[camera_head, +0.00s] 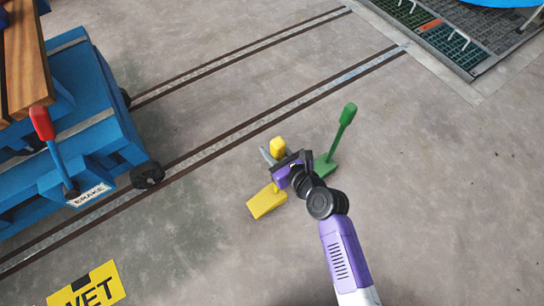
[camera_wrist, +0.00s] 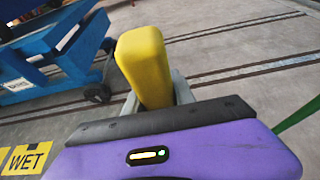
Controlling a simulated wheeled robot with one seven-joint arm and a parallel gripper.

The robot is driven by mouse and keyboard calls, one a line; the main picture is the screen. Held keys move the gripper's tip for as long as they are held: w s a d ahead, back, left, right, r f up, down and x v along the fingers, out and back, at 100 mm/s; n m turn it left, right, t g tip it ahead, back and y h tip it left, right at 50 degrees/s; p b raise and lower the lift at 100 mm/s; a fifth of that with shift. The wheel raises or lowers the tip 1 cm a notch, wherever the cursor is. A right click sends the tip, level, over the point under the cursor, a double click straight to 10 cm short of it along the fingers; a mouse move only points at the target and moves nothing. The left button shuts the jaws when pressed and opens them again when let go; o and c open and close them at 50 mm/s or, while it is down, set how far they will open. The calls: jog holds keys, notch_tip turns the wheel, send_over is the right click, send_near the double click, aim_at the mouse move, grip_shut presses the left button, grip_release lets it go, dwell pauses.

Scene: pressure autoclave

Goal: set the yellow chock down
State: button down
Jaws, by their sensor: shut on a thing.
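The yellow chock (camera_head: 267,202) has a wedge-shaped foot and a yellow handle grip (camera_head: 277,146). My gripper (camera_head: 276,160) is shut on its handle, between the grip and the foot. In the wrist view the yellow grip (camera_wrist: 145,62) stands up between the grey fingers of my gripper (camera_wrist: 155,102), and the foot is hidden. The foot appears close to the floor; I cannot tell whether it touches.
A green chock-like piece with an upright handle (camera_head: 347,114) stands just right of my gripper. A blue cart (camera_head: 105,135) with a red-tipped brake lever (camera_head: 42,123) is at left by floor rails (camera_head: 290,103). A yellow WET sign (camera_head: 90,290) lies at lower left. Floor in front is clear.

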jog(key=shift+f+b, duration=1.3)
jog(key=shift+f, duration=0.55)
jog(key=shift+f, duration=0.15)
jog(key=c, duration=1)
grip_release()
jog(key=shift+f, duration=0.15)
jog(key=shift+c, duration=0.2)
jog(key=p+v, duration=0.5)
jog(key=v, duration=0.7)
